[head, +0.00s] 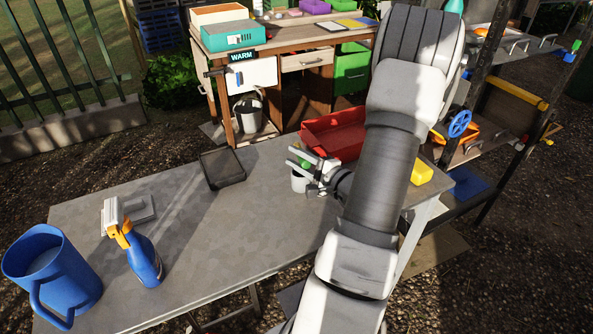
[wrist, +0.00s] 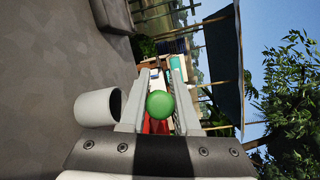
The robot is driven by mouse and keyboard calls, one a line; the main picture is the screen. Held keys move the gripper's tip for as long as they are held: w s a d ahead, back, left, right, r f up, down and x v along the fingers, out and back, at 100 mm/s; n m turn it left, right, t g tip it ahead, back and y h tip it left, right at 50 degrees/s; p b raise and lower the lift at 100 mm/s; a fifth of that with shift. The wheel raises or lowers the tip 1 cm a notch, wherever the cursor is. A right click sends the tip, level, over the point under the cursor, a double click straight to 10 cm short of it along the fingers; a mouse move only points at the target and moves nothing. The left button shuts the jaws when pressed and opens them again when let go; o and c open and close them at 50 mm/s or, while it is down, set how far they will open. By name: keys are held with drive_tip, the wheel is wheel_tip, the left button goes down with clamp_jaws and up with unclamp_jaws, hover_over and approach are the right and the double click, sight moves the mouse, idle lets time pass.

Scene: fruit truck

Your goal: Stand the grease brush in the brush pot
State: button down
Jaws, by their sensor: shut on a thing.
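My gripper (head: 299,159) is shut on a green, rounded thing, which I take to be the grease brush (head: 306,164). In the wrist view, the brush (wrist: 160,104) shows as a green round end between the two fingers; its bristles cannot be made out. The white-grey brush pot (head: 299,184) stands upright on the grey table, partly hidden under my gripper. In the wrist view, which is turned on its side, the pot (wrist: 92,107) is left of the fingers, below the brush in the scene. The brush appears outside the pot.
A red tray (head: 335,134) lies just behind my gripper. A dark shallow tray (head: 222,168), a blue spray bottle (head: 145,262) and a blue jug (head: 55,275) are to the left. A yellow thing (head: 421,172) is at the right end. The middle of the table (head: 230,235) is clear.

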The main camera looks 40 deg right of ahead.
drive_tip(key=shift+f+b, duration=0.3)
drive_tip(key=shift+f, duration=1.65)
drive_tip(key=shift+f+b, duration=0.25)
drive_tip(key=shift+b, duration=0.05)
drive_tip(key=c, duration=0.6)
unclamp_jaws()
drive_tip(key=shift+r, duration=0.1)
drive_tip(key=shift+c, duration=0.2)
drive_tip(key=shift+r, duration=0.1)
drive_tip(key=shift+r+p, duration=0.2)
drive_tip(key=shift+p, duration=0.25)
drive_tip(key=s, duration=0.8)
drive_tip(key=s+r, duration=0.1)
drive_tip(key=s, duration=0.3)
drive_tip(key=shift+a, duration=0.2)
